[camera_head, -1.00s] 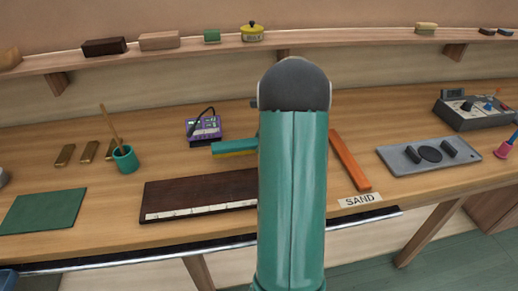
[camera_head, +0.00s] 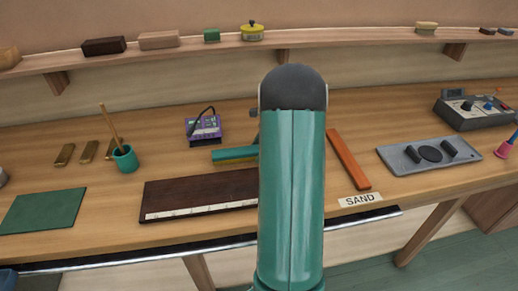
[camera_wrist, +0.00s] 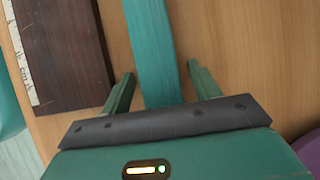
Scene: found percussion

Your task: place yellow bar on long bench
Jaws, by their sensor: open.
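A teal-topped bar (camera_head: 235,154) with a yellowish lower edge shows left of my arm in the head view, at the bench behind the dark wooden board. It may be the yellow bar; I cannot be sure. In the wrist view its teal top (camera_wrist: 150,45) runs between my fingers. My gripper (camera_wrist: 160,85) is open, one finger on each side of the bar, with gaps visible. My arm hides the bar's right end and my gripper in the head view. The long bench (camera_head: 335,110) is light wood and spans the picture.
The dark board (camera_head: 200,193) with a pale scale strip lies in front of the bar. A purple device (camera_head: 204,129) stands behind it. An orange bar (camera_head: 349,160) and a grey tray (camera_head: 430,155) lie to the right. Several small gold bars and a teal cup (camera_head: 125,159) are left.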

